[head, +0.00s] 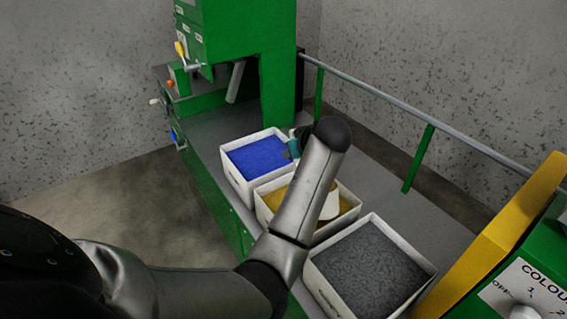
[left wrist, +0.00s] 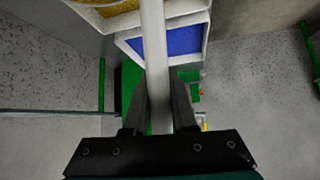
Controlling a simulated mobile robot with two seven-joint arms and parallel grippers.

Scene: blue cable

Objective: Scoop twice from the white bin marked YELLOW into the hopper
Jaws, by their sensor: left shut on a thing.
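A white bin (head: 262,207) with yellow-ochre material (head: 346,203) stands in the middle of the row in the head view, partly covered by my left arm. Its label cannot be read. It also shows at the top of the left wrist view (left wrist: 122,9). My left gripper (left wrist: 160,88) is shut on a pale, straight handle (left wrist: 152,35), which runs up the left wrist view across the bins. The handle's far end is out of that view. In the head view my forearm hides most of the gripper. I cannot tell which part is the hopper. My right gripper is not in view.
A white bin of blue material (head: 256,157) stands behind the yellow one, a bin of dark grey material (head: 370,270) in front. A green machine (head: 235,35) rises at the back. A rail (head: 400,105) runs along the right. A yellow panel (head: 515,225) and a dial box (head: 530,295) stand front right.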

